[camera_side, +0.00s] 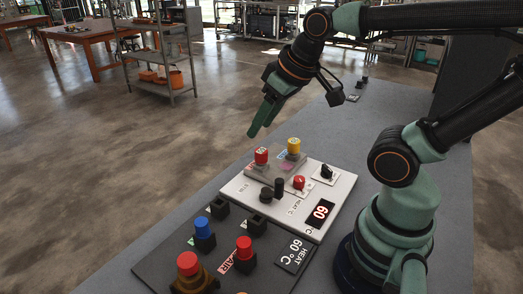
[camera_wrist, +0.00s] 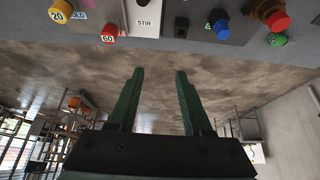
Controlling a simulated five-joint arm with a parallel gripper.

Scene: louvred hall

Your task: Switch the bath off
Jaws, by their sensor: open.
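A pale panel (camera_side: 240,187), apparently the bath's control panel, lies on the bench in the side view. Its lit display (camera_side: 320,212) reads a red 60. It carries a red knob (camera_side: 299,183), a small black switch or knob (camera_side: 327,172) on a white plate, and black knobs (camera_side: 266,194); I cannot tell the switch's position. In the wrist view part of a pale panel (camera_wrist: 144,20) marked STIR shows at the top edge. My gripper (camera_side: 252,132) is above and behind the panel, touching nothing. In the wrist view my gripper (camera_wrist: 160,74) is open, with nothing between its fingers.
Behind stand red (camera_side: 261,156) and yellow (camera_side: 294,146) numbered caps. The bench beyond is mostly clear.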

